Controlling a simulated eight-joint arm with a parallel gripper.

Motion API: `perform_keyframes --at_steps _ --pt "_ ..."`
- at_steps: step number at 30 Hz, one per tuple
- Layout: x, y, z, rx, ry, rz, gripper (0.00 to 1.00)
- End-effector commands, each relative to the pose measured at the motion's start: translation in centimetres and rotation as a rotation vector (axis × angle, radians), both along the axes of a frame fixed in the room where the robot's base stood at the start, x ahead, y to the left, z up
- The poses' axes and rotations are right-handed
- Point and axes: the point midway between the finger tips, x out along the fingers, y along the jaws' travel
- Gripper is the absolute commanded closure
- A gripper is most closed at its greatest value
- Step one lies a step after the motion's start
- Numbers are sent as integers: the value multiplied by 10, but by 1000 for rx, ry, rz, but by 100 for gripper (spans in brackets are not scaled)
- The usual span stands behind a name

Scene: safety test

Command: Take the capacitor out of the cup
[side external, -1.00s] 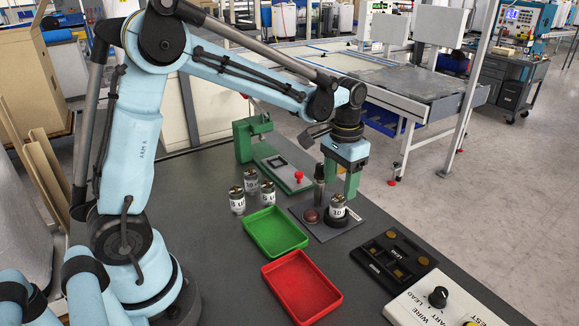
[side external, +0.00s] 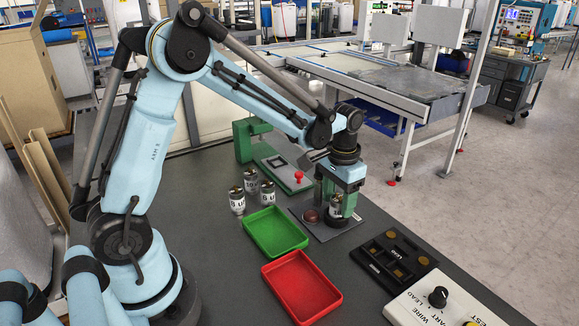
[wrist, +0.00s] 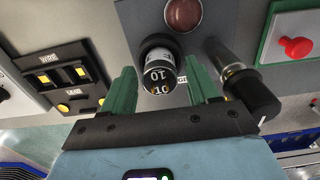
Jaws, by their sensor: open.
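The capacitor (side external: 335,206) is a metal can with a white printed label, upright in a black ring-like cup (wrist: 152,43) on a grey plate (side external: 352,223). The wrist view shows the capacitor (wrist: 160,72) end-on, with its lower end inside the cup. My gripper (side external: 338,208) is lowered around it, pointing down. In the wrist view, the green fingers of my gripper (wrist: 162,80) stand on either side of the capacitor, open, with gaps on both sides. In the side view the fingers partly hide the capacitor and cup.
A brown dome (side external: 310,215) and a black-capped post (wrist: 248,86) stand close by on the plate. Several similar cans (side external: 250,181) stand behind a green tray (side external: 275,250) and a red tray (side external: 272,283). A black panel (side external: 375,268) lies at right.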

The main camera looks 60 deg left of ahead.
Motion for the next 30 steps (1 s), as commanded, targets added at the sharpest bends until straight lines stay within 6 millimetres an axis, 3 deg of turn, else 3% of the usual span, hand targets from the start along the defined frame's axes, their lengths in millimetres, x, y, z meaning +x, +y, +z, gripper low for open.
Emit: perform_keyframes --at_steps 3,13,19,30 --pt "0 0 0 0 0 0 42" --pt "0 0 0 0 0 0 92" --pt "0 0 5 0 0 0 94" --pt "0 0 32 0 0 0 94"
